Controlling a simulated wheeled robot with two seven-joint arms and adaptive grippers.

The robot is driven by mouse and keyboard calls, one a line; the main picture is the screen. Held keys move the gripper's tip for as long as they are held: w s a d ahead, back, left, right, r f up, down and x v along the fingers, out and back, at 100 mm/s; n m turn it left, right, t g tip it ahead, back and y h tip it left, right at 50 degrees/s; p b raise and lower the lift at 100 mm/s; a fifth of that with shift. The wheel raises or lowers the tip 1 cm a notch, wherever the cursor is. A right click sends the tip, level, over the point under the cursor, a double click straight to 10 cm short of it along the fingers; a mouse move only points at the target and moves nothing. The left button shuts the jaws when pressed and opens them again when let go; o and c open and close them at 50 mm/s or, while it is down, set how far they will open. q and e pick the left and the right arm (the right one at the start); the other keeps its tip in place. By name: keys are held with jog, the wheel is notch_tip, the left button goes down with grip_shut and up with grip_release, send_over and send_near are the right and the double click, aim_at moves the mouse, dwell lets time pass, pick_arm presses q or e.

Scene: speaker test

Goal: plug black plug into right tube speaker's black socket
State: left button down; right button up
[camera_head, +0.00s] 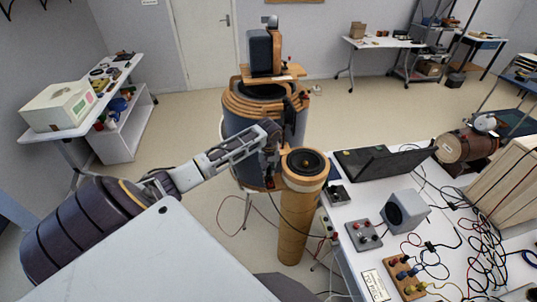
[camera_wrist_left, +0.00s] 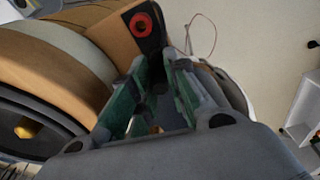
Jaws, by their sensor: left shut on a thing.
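The right tube speaker (camera_head: 298,215) is a tan cylinder with a black cone on top, standing beside the table. In the left wrist view its cone (camera_wrist_left: 35,128) and tan rim fill the left side. A red socket ring (camera_wrist_left: 141,24) sits on a black plate (camera_wrist_left: 150,42) just beyond my fingertips. My left gripper (camera_head: 269,172) is close against the left side of this tube. In the left wrist view the gripper (camera_wrist_left: 166,75) is shut on a dark thing, apparently the black plug (camera_wrist_left: 154,82), mostly hidden between the green-padded fingers. The black socket is hidden. My right gripper is not in view.
A larger wooden speaker (camera_head: 248,115) stands just behind my left gripper. A table (camera_head: 352,248) at right holds a laptop (camera_head: 383,162), a small grey speaker (camera_head: 406,211), terminal boxes and tangled cables. A thin dark cable (camera_head: 296,236) hangs across the tube. Open floor lies behind.

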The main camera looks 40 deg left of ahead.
pick_arm(q)
jog(key=shift+f, duration=0.5)
jog(key=c, duration=1.3)
grip_release()
jog(key=shift+r, duration=0.2)
jog(key=shift+r, duration=3.6)
jog(key=shift+s+f, duration=0.1)
jog(key=shift+s, duration=0.05)
